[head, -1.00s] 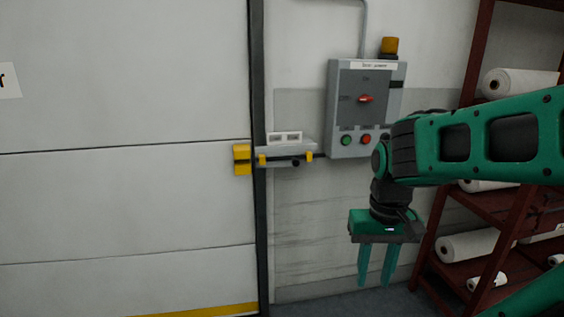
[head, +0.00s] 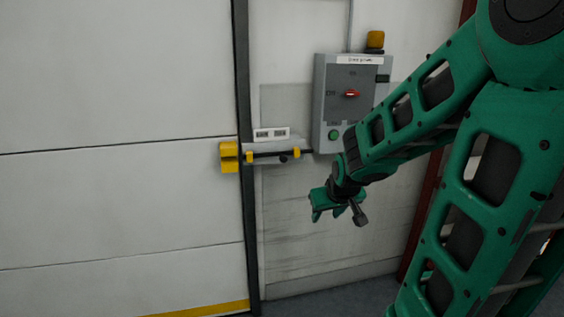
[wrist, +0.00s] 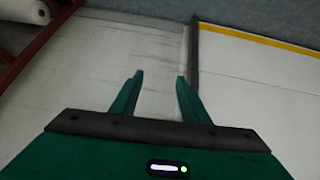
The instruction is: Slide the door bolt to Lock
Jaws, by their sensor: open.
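The door bolt (head: 270,154) is a dark rod on a grey plate, held by two yellow brackets, on the wall right of the door. Its dark knob (head: 284,158) sits between the brackets, nearer the right one. A yellow keeper (head: 229,157) is fixed on the door edge, left of the bolt. Whether the rod's left end enters the keeper is too small to tell. A white label plate (head: 271,134) is above the bolt; its text is unreadable. My gripper (head: 330,213) is open and empty, lower right of the bolt and apart from it. Its spread fingers show in the wrist view (wrist: 159,77).
A grey control box (head: 349,100) with a red switch and a green button hangs right of the bolt, partly behind my arm. The white panelled door (head: 120,200) fills the left. A dark red shelf with white rolls (wrist: 28,12) stands at the right side.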

